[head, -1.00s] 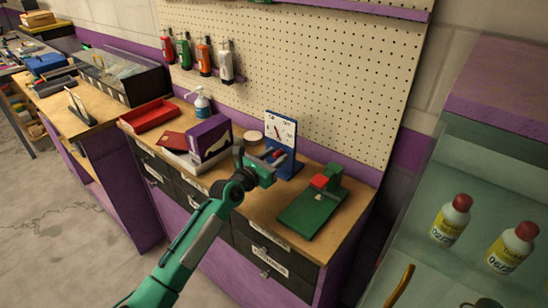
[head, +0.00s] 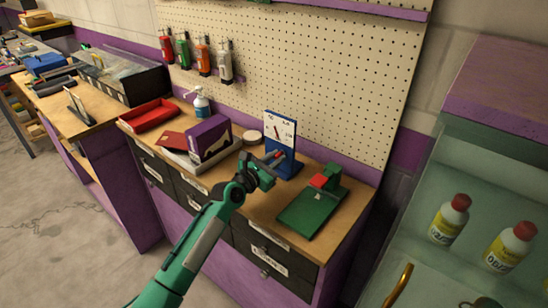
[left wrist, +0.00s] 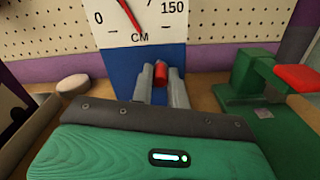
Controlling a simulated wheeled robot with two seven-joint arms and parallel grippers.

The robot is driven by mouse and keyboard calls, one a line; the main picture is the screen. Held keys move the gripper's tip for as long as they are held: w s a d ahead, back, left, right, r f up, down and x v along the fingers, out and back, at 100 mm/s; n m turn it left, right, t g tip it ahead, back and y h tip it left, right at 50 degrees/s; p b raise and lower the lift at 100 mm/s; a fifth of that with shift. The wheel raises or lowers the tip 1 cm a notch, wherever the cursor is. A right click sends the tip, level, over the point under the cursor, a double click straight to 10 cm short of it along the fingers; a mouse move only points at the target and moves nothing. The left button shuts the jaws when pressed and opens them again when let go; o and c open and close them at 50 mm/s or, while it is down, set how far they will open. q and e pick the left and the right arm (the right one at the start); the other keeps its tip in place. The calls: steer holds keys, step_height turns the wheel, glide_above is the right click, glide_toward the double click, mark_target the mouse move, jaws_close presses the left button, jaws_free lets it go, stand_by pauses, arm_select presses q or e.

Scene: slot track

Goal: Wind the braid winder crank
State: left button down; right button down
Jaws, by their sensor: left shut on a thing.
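The braid winder (head: 280,128) is a blue stand with a white dial, standing on the wooden bench in the head view. In the left wrist view its dial face (left wrist: 140,22) reads 0 to 150 CM with a red needle. My left gripper (head: 270,160) is in front of the stand. In the left wrist view its two grey fingers (left wrist: 161,82) are shut on the red crank knob (left wrist: 161,77), low on the blue stand. The crank arm itself is mostly hidden by the gripper. My right gripper is not in view.
A green base with a red-topped block (head: 310,208) stands right of the winder. A purple box (head: 208,138), a red tray (head: 150,115) and a spray bottle (head: 201,102) are to the left. A pegboard (head: 300,60) rises behind.

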arm_select(q)
steer(key=m, duration=0.2)
steer(key=f+m, duration=0.1)
steer(key=shift+s+d, duration=0.2)
steer(key=shift+d, duration=0.05)
steer(key=shift+m, duration=0.7)
steer(key=c, duration=1.4)
jaws_free()
steer(key=shift+o, duration=0.2)
